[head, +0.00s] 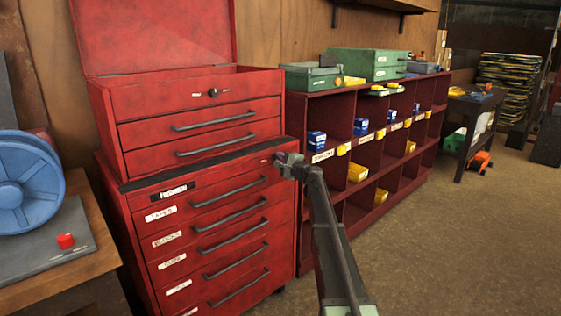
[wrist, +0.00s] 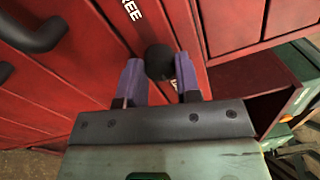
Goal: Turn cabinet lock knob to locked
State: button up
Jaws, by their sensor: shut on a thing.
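The red tool cabinet (head: 170,215) stands against the wall, with a lidded red chest on top. My gripper (head: 277,161) is at the upper right corner of the cabinet's front, just below the dark top edge. In the wrist view, the black lock knob (wrist: 159,62) sits between the two purple fingers of my gripper (wrist: 160,75), which are shut on it. White letters (wrist: 132,9), partly cut off and seeming to read "FREE", show on the red face beside the knob. The knob's angle is hard to tell. In the head view my gripper hides the knob.
The upper chest (head: 200,110) has its lid raised and a small black knob (head: 213,93) on its front. Drawer handles (head: 235,212) stick out below my gripper. A red shelf unit (head: 325,185) with bins stands close on the right. The floor (head: 460,240) in front is clear.

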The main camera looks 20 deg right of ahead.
jog(key=o, duration=0.9)
jog(key=v, duration=1.1)
